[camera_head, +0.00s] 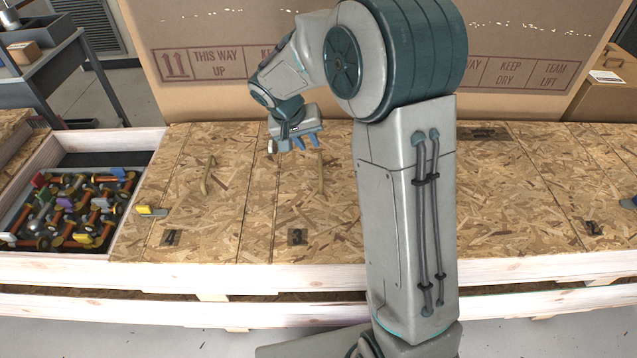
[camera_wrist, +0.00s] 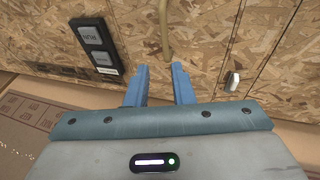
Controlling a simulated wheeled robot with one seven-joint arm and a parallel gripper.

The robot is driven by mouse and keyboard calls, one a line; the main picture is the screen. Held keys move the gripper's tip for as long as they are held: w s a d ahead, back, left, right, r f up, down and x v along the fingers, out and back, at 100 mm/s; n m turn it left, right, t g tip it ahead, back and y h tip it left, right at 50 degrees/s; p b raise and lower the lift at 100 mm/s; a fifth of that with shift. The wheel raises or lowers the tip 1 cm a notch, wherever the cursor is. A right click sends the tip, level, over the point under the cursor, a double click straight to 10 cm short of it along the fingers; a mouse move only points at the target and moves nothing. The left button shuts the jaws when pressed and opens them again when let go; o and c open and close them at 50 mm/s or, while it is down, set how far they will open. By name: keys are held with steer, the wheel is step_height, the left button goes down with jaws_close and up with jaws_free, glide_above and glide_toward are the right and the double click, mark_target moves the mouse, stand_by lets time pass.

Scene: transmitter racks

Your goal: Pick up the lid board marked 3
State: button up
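The lid board marked 3 (camera_head: 285,200) is a chipboard panel lying flat among other panels on the long wooden crate. Its dark number mark (camera_head: 297,237) is near the front edge, and its upright tan handle (camera_head: 320,172) stands farther back. My gripper (camera_head: 306,145) is above the back part of this board, behind the handle, with blue fingers spread. In the wrist view the open gripper (camera_wrist: 159,75) has nothing between its fingers. The handle (camera_wrist: 167,32) shows beyond the fingertips, roughly in line with the gap. My arm hides the board's right side in the head view.
A board marked 1 (camera_head: 175,205) with its own handle (camera_head: 207,174) lies to the left. An open bin (camera_head: 75,160) of mixed parts is at far left. A large cardboard box (camera_head: 215,80) stands close behind. A panel with a RUN button (camera_wrist: 93,38) shows in the wrist view.

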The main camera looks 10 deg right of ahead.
steer(key=b, duration=0.1)
glide_toward(320, 167)
steer(key=x, duration=0.5)
steer(key=shift+w, duration=0.2)
steer(key=b+x, duration=0.1)
steer(key=x, duration=0.4)
steer(key=shift+s+d+f, duration=0.1)
steer(key=shift+f, duration=0.25)
jaws_close()
steer(key=shift+r, duration=0.1)
stand_by(0.6)
